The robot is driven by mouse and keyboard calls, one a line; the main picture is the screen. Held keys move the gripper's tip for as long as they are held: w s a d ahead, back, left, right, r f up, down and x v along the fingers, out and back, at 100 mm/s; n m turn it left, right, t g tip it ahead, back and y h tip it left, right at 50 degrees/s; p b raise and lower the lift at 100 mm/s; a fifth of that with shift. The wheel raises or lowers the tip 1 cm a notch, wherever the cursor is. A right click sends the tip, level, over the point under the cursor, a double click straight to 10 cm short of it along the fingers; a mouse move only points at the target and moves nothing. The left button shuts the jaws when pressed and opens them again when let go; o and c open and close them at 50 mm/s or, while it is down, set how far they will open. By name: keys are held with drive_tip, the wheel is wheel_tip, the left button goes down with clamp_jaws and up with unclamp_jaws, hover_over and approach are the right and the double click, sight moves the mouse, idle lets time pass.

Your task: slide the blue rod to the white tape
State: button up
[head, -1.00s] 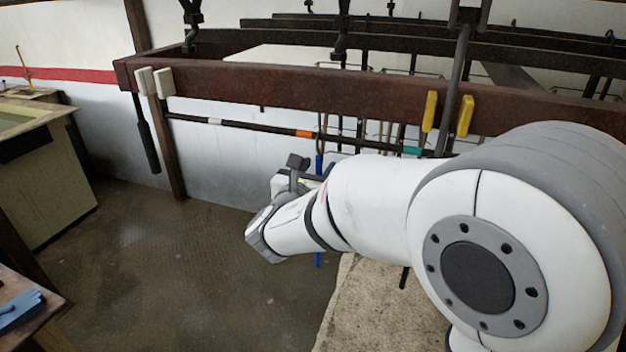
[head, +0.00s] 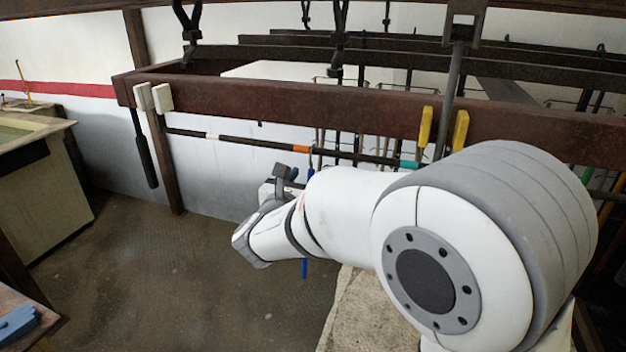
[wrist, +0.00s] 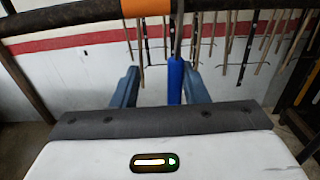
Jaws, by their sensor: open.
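The blue rod (head: 304,268) hangs from the dark rail (head: 250,142), just right of the orange tape (head: 301,149). The white tape (head: 212,136) is farther left on the rail. In the wrist view the blue rod (wrist: 175,82) stands upright between the two fingers of my gripper (wrist: 160,85), closer to the right finger. The gripper is open, with a clear gap on the rod's left. The orange tape (wrist: 146,8) shows at the top of the wrist view.
A brown beam (head: 290,102) runs above the rail, with white pads (head: 163,97) at left and yellow pieces (head: 425,126) at right. Teal tape (head: 409,164) lies right of the orange. Other rods hang behind. A brown post (head: 167,165) stands at left. The rail between white and orange looks clear.

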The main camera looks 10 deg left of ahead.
drive_tip(key=a, duration=0.7)
drive_tip(key=shift+w+a+p, duration=0.15)
drive_tip(key=shift+w+p, duration=0.15)
drive_tip(key=shift+p, duration=0.1)
drive_tip(key=shift+a, duration=0.15)
